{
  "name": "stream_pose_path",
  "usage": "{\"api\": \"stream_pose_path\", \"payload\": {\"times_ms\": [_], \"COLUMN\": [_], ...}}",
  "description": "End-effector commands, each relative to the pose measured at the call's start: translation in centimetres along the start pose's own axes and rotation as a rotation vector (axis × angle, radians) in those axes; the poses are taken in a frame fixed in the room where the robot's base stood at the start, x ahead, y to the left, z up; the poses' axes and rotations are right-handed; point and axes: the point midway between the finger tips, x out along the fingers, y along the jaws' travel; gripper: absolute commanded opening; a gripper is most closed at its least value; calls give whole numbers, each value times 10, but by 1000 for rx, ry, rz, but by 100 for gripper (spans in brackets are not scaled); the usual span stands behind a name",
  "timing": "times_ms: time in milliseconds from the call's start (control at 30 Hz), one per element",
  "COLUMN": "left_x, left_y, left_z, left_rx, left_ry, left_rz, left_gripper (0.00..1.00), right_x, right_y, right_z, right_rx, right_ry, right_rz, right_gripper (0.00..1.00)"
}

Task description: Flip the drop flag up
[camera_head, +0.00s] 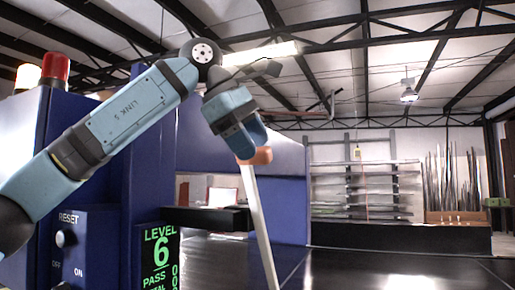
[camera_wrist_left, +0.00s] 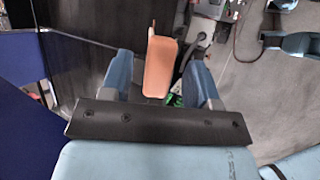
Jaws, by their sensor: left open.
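The flag is an orange piece (camera_head: 257,157) at the top of a slim white post (camera_head: 259,225) that leans slightly in the head view. My left gripper (camera_head: 249,140) is right at the orange piece, pointing down at it. In the left wrist view the orange piece (camera_wrist_left: 160,68) lies between the two blue fingers of my left gripper (camera_wrist_left: 160,62), with visible gaps on both sides. The fingers are open. In the head view they partly hide the orange piece. My right gripper does not show.
A blue cabinet with a RESET knob (camera_head: 65,238) and a green-lit level display (camera_head: 160,255) stands at the left, topped by a red beacon (camera_head: 55,69). A dark conveyor surface (camera_head: 400,268) runs to the right and is clear. A shelf rack (camera_head: 365,185) stands behind.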

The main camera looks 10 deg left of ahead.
Motion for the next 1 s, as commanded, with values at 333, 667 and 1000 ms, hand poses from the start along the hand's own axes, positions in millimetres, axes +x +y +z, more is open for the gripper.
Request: {"api": "stream_pose_path", "payload": {"times_ms": [333,667,1000], "left_x": [22,22,22], "left_y": [0,0,-1], "left_z": [0,0,-2], "left_rx": [0,0,2], "left_ry": [0,0,0], "left_rz": [1,1,6], "left_gripper": [55,23,0], "right_x": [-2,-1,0], "right_y": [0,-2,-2], "right_z": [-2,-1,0], "right_rx": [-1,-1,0], "right_ry": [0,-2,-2], "right_rz": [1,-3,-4], "right_gripper": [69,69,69]}}
